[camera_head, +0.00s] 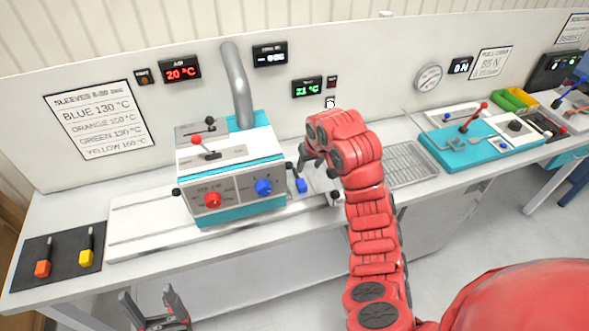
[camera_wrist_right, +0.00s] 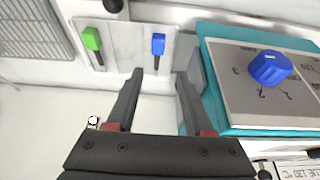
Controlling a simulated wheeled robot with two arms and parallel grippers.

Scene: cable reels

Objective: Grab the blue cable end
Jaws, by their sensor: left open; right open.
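A blue cable end (camera_head: 301,185) lies on the bench just right of the white and teal machine. It also shows in the right wrist view as a blue block (camera_wrist_right: 158,44) with a short dark stem, on a white marbled plate (camera_wrist_right: 122,50). My right gripper (camera_wrist_right: 160,78) is open and empty, with the blue end beyond its fingertips, roughly in line with the gap and apart from them. In the head view the right gripper (camera_head: 305,165) hangs just above the blue end. My left gripper (camera_head: 158,312) is open and empty, low in front of the bench.
A green cable end (camera_wrist_right: 91,39) lies left of the blue one in the wrist view. The machine (camera_head: 232,175), with red and blue knobs, stands close beside the right gripper. Orange (camera_head: 43,268) and yellow (camera_head: 86,257) ends rest on a dark mat. A wire rack (camera_head: 410,163) is further right.

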